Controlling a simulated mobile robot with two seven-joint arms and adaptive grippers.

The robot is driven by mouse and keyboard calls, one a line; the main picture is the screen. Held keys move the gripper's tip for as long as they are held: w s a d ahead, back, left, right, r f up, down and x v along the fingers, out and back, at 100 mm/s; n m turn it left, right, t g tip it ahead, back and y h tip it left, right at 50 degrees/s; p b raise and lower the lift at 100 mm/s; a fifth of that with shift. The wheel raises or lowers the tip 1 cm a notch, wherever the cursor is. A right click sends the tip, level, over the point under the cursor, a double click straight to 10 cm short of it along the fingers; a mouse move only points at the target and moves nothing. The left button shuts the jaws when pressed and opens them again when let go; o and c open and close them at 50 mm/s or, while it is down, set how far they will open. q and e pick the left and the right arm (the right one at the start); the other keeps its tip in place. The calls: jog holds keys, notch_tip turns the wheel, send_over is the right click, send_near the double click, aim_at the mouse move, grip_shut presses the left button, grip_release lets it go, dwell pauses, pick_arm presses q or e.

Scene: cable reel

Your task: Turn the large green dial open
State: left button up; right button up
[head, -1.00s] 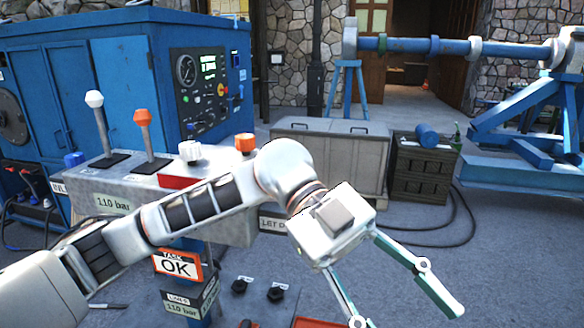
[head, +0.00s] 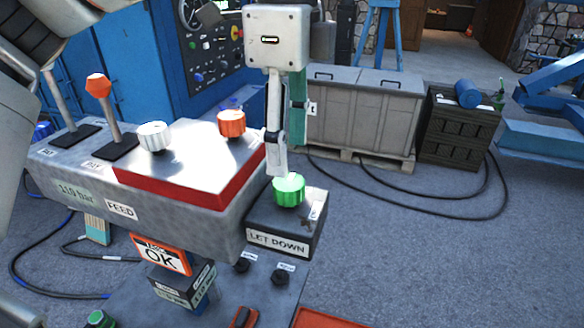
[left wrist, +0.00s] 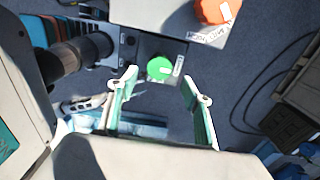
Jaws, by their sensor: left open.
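The large green dial (head: 289,190) sits on top of the small grey LET DOWN box (head: 277,243) at the right end of the console. My left gripper (head: 282,165) is open and points down just above the dial in the head view. The nearer finger's tip looks close to the dial's top edge; I cannot tell whether it touches. In the left wrist view the green dial (left wrist: 160,67) shows between and slightly beyond the two fingertips of the gripper (left wrist: 160,78), with nothing held. A pale marker is on the dial's side there. My right gripper is not in view.
A white knob (head: 153,136) and an orange knob (head: 231,123) stand on the neighbouring raised panel, beside an orange-topped lever (head: 99,86). A grey chest (head: 362,112) and a dark crate (head: 458,128) stand behind. The floor right of the dial is open, with a black hose.

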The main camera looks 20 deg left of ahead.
aim_at(288, 182)
pick_arm(q)
jog(key=shift+f, duration=3.1)
jog(key=c, duration=1.1)
